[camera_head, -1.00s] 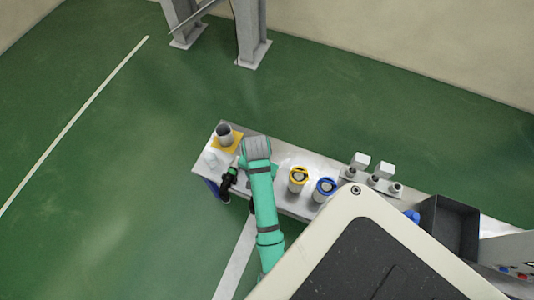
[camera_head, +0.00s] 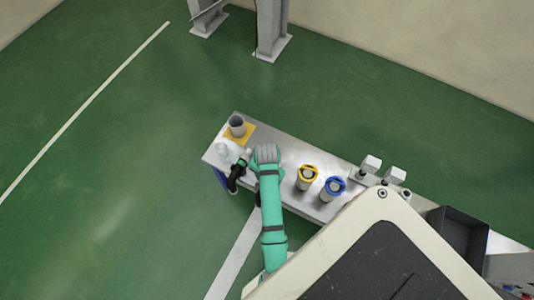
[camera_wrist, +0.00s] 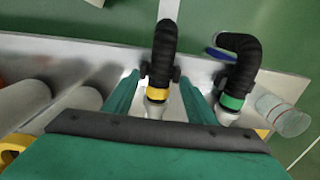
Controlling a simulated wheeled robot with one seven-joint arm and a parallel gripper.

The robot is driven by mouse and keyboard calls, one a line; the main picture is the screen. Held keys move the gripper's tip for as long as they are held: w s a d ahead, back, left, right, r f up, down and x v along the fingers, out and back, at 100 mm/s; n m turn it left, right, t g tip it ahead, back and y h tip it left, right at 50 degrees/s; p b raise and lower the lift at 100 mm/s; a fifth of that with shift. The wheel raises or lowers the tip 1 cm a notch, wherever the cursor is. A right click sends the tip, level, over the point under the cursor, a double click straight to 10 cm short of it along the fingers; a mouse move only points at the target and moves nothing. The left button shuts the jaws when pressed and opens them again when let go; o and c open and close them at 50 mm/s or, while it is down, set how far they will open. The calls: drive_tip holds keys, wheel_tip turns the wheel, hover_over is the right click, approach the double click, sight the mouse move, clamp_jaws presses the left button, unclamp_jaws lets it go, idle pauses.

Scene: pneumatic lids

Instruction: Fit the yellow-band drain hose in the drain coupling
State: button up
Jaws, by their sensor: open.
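The yellow-band drain hose (camera_wrist: 163,50) is black, with a yellow band and a pale end fitting below it, in the wrist view. My gripper (camera_wrist: 159,80) is open, with one teal finger on each side of the hose near the band. Gaps show between fingers and hose. In the head view my arm hides this hose and the gripper's fingers. A second black hose with a green band (camera_wrist: 232,103) stands just to the right in the wrist view; a black hose (camera_head: 237,174) also shows left of my wrist in the head view. I cannot make out the drain coupling for certain.
The narrow grey bench (camera_head: 289,153) carries a grey cup (camera_head: 237,121) on a yellow pad, a clear vessel (camera_wrist: 283,115), a yellow-topped canister (camera_head: 307,178) and a blue-topped canister (camera_head: 332,190). A dark bin (camera_head: 458,234) stands to the right. Green floor lies open around.

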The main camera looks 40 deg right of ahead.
drive_tip(key=shift+f, duration=0.1)
drive_tip(key=shift+c, duration=0.6)
clamp_jaws()
drive_tip(key=shift+s, duration=0.1)
drive_tip(key=shift+r, duration=0.65)
wheel_tip(320, 180, up, 2)
drive_tip(key=shift+r, duration=0.1)
drive_tip(key=s+a, duration=0.3)
drive_tip(key=a, duration=0.5)
drive_tip(key=s+a, duration=0.3)
drive_tip(key=a, duration=0.5)
drive_tip(key=shift+s+a, duration=0.35)
drive_tip(key=shift+s, duration=0.15)
